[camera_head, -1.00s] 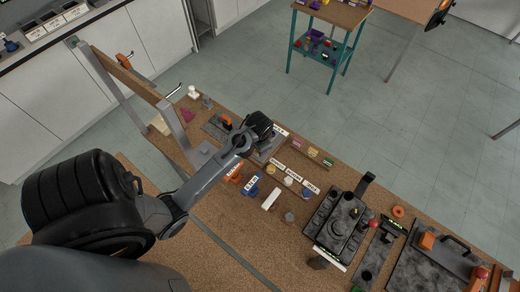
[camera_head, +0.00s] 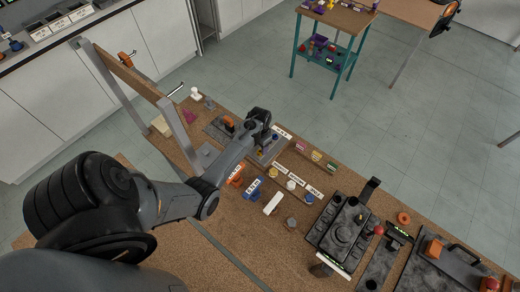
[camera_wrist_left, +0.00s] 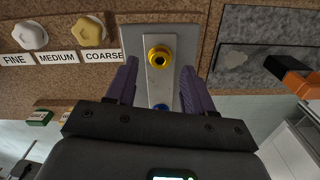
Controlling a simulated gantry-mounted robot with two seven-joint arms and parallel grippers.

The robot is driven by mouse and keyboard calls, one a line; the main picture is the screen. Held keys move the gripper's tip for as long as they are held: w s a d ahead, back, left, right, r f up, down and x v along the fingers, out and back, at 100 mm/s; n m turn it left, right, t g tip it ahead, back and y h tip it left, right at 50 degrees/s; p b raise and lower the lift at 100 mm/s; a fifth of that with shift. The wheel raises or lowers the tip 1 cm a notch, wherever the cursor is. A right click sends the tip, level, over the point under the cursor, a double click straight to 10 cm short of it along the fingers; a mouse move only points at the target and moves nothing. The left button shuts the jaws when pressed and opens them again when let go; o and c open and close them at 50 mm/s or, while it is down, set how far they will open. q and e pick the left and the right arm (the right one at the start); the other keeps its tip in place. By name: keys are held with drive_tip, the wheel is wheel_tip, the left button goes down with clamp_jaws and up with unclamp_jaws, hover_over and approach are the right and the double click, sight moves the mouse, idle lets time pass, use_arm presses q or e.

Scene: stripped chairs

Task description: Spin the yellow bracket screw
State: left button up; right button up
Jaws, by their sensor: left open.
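The yellow bracket screw (camera_wrist_left: 159,56) is a round yellow ring with a dark centre, on a pale grey bracket plate (camera_wrist_left: 155,82) in the left wrist view. My left gripper (camera_wrist_left: 160,66) is open. Its two purple fingers stand either side of the plate, with the screw between the tips and no visible grip on it. A blue screw (camera_wrist_left: 161,107) is lower on the plate, partly hidden by the gripper body. In the head view my left gripper (camera_head: 261,137) is over the bracket, and a small yellow spot (camera_head: 261,153) shows beneath it. My right gripper is not in view.
Fine, medium and coarse labels with white (camera_wrist_left: 30,35) and yellow (camera_wrist_left: 91,30) knobs lie left of the bracket in the wrist view. An orange-and-black handle (camera_wrist_left: 291,76) is at right. A dark block with holes (camera_head: 343,226) stands farther right on the cork table.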

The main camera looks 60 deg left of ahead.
sight(260, 153)
use_arm(q)
drive_tip(key=shift+f, duration=1.55)
drive_tip(key=shift+c, duration=0.4)
clamp_jaws()
